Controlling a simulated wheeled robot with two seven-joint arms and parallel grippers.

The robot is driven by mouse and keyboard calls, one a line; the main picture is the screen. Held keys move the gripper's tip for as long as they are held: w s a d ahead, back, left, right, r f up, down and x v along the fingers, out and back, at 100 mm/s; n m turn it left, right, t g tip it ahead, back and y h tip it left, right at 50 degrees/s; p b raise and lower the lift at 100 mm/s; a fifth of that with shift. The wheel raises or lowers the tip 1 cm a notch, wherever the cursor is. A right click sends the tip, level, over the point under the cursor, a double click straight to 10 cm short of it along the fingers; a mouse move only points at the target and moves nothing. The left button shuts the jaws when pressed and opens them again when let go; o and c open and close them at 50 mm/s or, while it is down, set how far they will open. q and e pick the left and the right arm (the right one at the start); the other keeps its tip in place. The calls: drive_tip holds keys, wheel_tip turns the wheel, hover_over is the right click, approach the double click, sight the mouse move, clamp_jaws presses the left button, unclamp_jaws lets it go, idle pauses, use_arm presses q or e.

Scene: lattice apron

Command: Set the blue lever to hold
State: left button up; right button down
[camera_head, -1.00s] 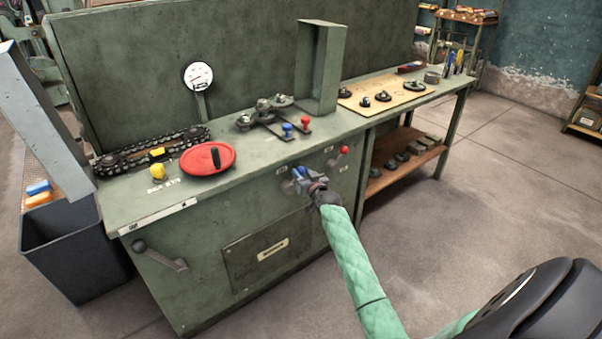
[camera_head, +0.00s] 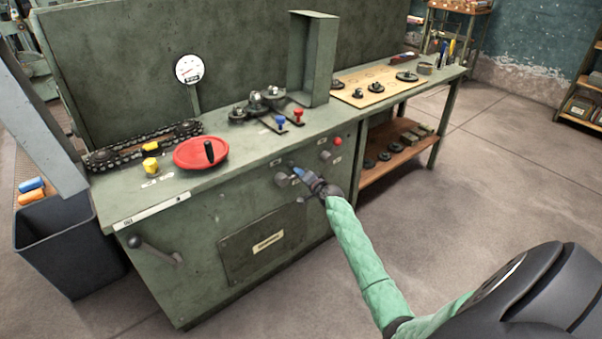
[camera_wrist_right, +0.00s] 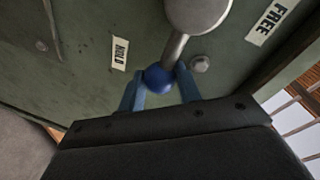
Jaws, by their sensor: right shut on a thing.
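The blue lever's round knob (camera_wrist_right: 157,79) sits between the blue fingers of my right gripper (camera_wrist_right: 160,90), which is shut on it. The lever's metal shaft runs from the knob up to a grey hub (camera_wrist_right: 197,12) on the green panel. A HOLD label (camera_wrist_right: 119,53) is left of the knob, and a FREE label (camera_wrist_right: 271,20) is at the upper right. The knob is nearer the HOLD label. In the head view my right gripper (camera_head: 300,175) is at the bench's front panel and largely covers the lever. My left gripper is not in view.
A red knob (camera_head: 337,141) is on the panel to the right. Small blue (camera_head: 281,121) and red (camera_head: 298,114) knobs stand on the bench top (camera_head: 225,185), near a red disc (camera_head: 201,153). A crank (camera_head: 150,248) sticks out at the lower left. The floor in front is clear.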

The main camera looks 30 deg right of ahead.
drive_tip(key=shift+a+f+m+y, duration=0.1)
drive_tip(key=shift+f+m+y, duration=0.3)
drive_tip(key=shift+f+m, duration=0.7)
drive_tip(key=shift+m, duration=0.3)
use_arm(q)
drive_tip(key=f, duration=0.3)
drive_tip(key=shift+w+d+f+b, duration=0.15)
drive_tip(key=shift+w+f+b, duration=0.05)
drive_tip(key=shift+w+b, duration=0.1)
use_arm(e)
drive_tip(key=shift+f, duration=0.1)
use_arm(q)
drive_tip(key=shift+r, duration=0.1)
use_arm(e)
drive_tip(key=shift+a, duration=0.1)
drive_tip(key=c, duration=1)
unclamp_jaws()
